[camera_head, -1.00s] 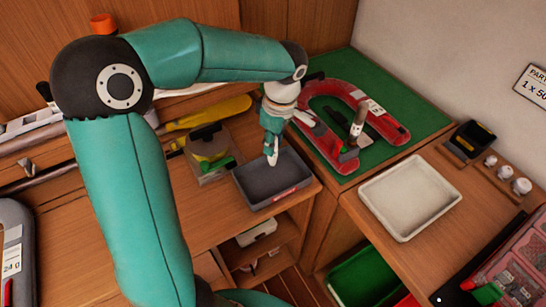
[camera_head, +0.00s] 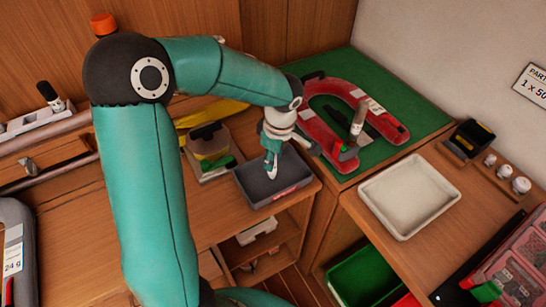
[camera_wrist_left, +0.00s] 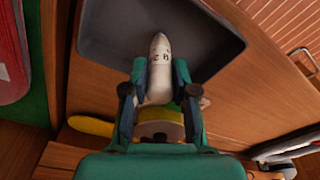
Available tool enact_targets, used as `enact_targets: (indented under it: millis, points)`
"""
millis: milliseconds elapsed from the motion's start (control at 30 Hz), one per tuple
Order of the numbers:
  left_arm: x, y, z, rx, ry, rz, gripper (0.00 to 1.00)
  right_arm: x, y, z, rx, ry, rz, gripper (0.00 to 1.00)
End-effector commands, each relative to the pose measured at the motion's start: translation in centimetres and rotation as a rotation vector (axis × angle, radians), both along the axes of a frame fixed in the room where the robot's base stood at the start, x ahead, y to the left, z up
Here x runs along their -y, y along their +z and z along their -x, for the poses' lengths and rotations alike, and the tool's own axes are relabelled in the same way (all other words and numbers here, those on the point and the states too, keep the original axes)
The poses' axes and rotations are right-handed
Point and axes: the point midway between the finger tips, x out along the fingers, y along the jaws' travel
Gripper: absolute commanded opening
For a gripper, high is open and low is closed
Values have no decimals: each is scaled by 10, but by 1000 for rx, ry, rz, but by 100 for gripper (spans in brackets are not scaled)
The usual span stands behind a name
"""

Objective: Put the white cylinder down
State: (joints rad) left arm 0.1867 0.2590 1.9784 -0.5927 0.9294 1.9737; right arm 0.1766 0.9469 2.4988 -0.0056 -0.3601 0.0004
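My left gripper (camera_head: 274,150) is shut on a white cylinder (camera_wrist_left: 160,62) with a rounded, tapered tip and small dark marks. The cylinder also shows in the head view (camera_head: 271,170), pointing down and slightly tilted. It is over the dark grey tray (camera_head: 284,197), whose rim also shows in the wrist view (camera_wrist_left: 212,68). I cannot tell whether its tip touches the tray floor. The tray looks empty otherwise. My right gripper is not in view.
A red horseshoe-shaped piece (camera_head: 388,127) lies on a green mat (camera_head: 425,118) behind the tray. A box with a yellow part (camera_head: 211,158) stands close on the left. An empty white tray (camera_head: 410,197) and a black holder (camera_head: 470,139) are at the right.

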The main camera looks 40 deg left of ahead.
Motion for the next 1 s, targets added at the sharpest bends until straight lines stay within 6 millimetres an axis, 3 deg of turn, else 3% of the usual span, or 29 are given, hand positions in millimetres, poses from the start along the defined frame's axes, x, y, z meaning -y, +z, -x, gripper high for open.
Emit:
enact_targets:
  millis: [33,100,567,1000]
  points:
    - [0,0,0,0,0,0,38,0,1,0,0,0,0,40]
    - [0,0,0,0,0,0,50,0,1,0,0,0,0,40]
    - [1,8,-1,4,0,-1,50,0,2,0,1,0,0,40]
    - [11,89,-4,6,-2,0,50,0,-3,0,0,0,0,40]
